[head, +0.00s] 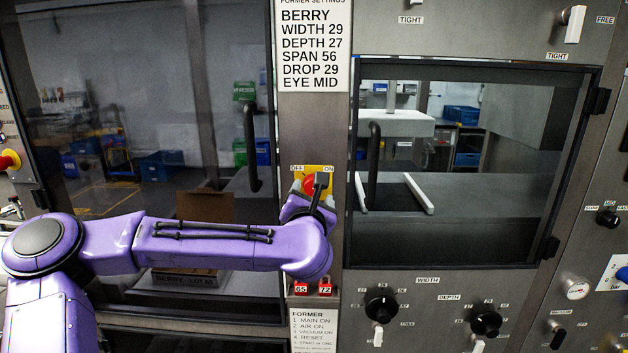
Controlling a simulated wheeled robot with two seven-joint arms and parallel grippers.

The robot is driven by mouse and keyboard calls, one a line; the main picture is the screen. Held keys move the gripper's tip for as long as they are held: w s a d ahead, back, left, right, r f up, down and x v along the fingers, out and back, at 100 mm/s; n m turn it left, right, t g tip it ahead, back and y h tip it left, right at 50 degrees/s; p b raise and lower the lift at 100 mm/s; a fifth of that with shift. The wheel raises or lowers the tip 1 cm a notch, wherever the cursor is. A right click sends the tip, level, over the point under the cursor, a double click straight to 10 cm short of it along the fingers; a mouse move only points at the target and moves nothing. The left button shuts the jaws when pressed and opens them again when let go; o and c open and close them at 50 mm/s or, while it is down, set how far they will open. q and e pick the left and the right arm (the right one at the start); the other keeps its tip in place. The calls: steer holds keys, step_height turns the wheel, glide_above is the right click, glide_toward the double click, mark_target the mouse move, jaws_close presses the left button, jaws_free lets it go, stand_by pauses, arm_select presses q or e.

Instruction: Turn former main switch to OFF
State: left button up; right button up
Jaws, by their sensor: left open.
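The former main switch (309,184) is a red knob on a yellow plate on the steel post between two windowed doors. An OFF label (296,168) is at its upper left and an ON label (328,168) at its upper right. My left gripper (312,190) is right at the switch, its fingers open around or just in front of the knob. The gripper covers part of the knob, so I cannot tell its exact angle or whether the fingers touch it. My right gripper is not in view.
A settings sign (313,45) hangs above the switch. Two red padlocks or tags (313,288) and a FORMER instruction sheet (314,328) are below. Black door handles (251,150) (374,165) stand out on both sides. WIDTH (380,307) and DEPTH (486,323) dials are at lower right.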

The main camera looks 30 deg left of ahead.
mark_target(312, 189)
arm_select(q)
steer(key=p+x, duration=0.1)
steer(key=x, duration=0.2)
steer(key=shift+a+r, duration=0.15)
steer(key=shift+a, duration=0.05)
steer(key=shift+w+a, duration=0.2)
steer(key=shift+w, duration=0.3)
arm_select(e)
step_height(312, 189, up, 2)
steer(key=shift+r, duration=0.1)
arm_select(q)
steer(key=c, duration=1.1)
steer(key=shift+o, duration=0.2)
